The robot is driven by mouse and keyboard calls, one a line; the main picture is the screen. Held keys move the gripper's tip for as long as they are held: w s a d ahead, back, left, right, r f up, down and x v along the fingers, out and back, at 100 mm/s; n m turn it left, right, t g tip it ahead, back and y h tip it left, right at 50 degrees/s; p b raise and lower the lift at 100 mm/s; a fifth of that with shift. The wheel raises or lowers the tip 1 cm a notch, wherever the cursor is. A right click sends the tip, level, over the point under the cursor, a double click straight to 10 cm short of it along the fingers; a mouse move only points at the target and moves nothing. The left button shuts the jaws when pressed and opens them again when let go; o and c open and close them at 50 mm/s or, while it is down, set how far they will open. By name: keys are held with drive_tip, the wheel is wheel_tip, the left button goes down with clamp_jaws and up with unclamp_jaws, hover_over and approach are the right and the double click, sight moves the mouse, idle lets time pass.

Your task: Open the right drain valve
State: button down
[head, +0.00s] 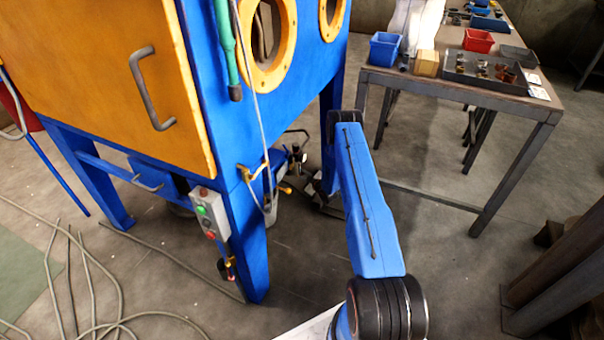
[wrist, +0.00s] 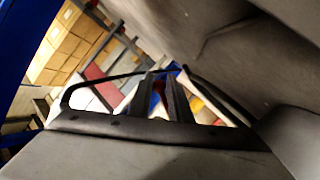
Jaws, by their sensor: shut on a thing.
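The blue blaster cabinet (head: 200,90) with its orange door (head: 100,70) fills the left of the head view. Beyond that leg, low down, are small dark and metal fittings with a yellow-orange piece (head: 285,188). I cannot tell which part is the right drain valve. My arm reaches down beside these fittings and partly hides them. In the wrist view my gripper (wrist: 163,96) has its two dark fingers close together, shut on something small. What it holds is not clear.
A workbench (head: 480,95) with blue and red bins stands at the back right. A grey control box (head: 210,214) hangs on the cabinet leg. Loose hoses (head: 85,270) lie on the floor at left. Dark metal posts (head: 565,270) stand at lower right. Floor between is clear.

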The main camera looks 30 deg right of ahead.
drive_tip(key=shift+s+a+f+m+g+y, duration=0.1)
drive_tip(key=shift+f+m+g+y, duration=0.25)
drive_tip(key=shift+m+g, duration=0.5)
drive_tip(key=shift+s+a+f+m+g+y, duration=0.4)
drive_tip(key=shift+m+g+y, duration=0.3)
drive_tip(key=shift+m, duration=0.2)
drive_tip(key=shift+s+a+f+m+g+y, duration=0.3)
drive_tip(key=shift+a+m+g+y, duration=0.3)
drive_tip(key=shift+m, duration=0.35)
drive_tip(key=shift+s+a+f+m+g+y, duration=0.35)
drive_tip(key=shift+m+g+y, duration=0.35)
drive_tip(key=shift+m, duration=0.2)
drive_tip(key=c, duration=1.7)
unclamp_jaws()
drive_tip(key=shift+s, duration=0.1)
